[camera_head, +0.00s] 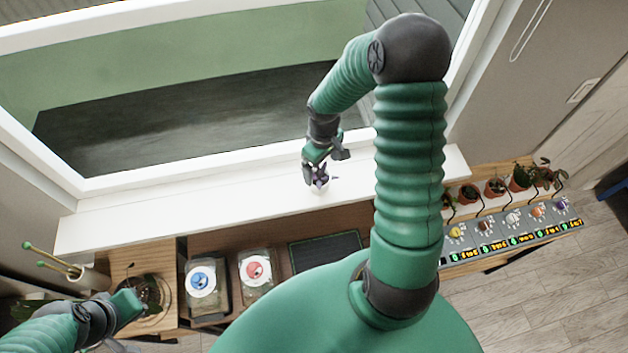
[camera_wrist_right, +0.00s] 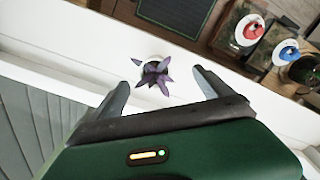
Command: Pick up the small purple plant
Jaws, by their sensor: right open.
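The small purple plant (camera_head: 320,178) stands in a small white pot on the white windowsill (camera_head: 240,205) in the head view. In the right wrist view the purple plant (camera_wrist_right: 153,76) shows its pointed leaves, with the pot mostly hidden under them. My right gripper (camera_head: 316,172) is over the plant, partly covering it. In the right wrist view the right gripper (camera_wrist_right: 160,82) is open, with one finger on each side of the plant and gaps between. My left gripper (camera_head: 125,310) is low at the left in the head view; its jaws are not clear.
Several potted plants (camera_head: 495,187) and a strip of labelled controls (camera_head: 515,237) are at the right. The window frame borders the sill.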

